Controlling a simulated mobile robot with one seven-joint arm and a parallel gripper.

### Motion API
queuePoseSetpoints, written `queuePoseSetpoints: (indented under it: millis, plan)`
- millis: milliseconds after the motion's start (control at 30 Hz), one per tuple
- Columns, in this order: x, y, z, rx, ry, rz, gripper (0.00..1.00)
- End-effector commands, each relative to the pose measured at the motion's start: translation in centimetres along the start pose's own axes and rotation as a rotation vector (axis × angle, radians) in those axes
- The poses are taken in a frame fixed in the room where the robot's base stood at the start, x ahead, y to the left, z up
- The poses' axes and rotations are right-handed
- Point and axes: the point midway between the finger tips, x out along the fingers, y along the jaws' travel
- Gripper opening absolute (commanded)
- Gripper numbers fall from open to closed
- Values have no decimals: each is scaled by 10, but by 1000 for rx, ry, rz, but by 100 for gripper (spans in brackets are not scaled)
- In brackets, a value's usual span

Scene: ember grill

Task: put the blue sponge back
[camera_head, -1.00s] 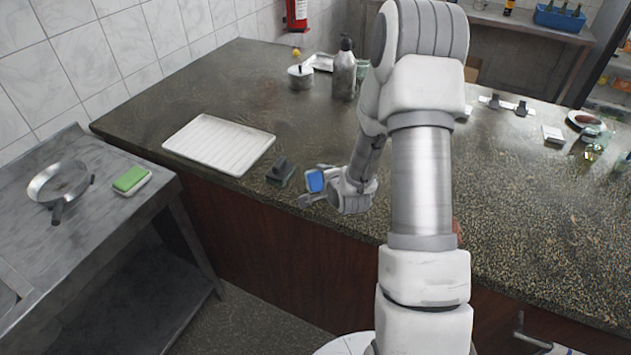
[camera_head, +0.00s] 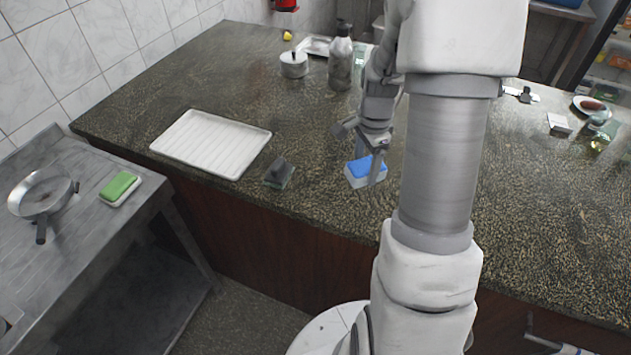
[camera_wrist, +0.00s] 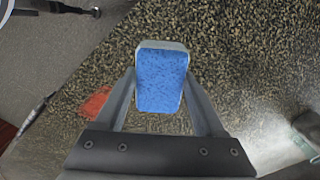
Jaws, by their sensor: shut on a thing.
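The blue sponge (camera_head: 361,166) has a blue top and a pale lower layer. My gripper (camera_wrist: 160,82) is shut on it, with one finger on each side in the wrist view. In the head view the sponge is blue side up, low over the front part of the dark speckled counter (camera_head: 320,215). I cannot tell whether it touches the counter. One gripper finger shows in front of the sponge there; the other is mostly hidden.
A dark handled block (camera_head: 279,172) stands left of the sponge, beside a white ribbed tray (camera_head: 205,148). A green sponge (camera_head: 119,186) and a pan (camera_head: 42,195) are on the metal table. A bottle (camera_head: 340,60) and pot (camera_head: 294,66) stand farther back.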

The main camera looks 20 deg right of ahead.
Motion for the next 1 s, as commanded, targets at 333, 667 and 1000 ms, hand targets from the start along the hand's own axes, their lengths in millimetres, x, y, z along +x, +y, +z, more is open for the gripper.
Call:
queuePoseSetpoints:
  millis: [333, 667, 1000]
  plan:
    - [19, -22, 31, -5, -3, 32, 27]
    - [59, -67, 74, 0, -2, 29, 27]
    - [85, -73, 81, 2, -3, 30, 27]
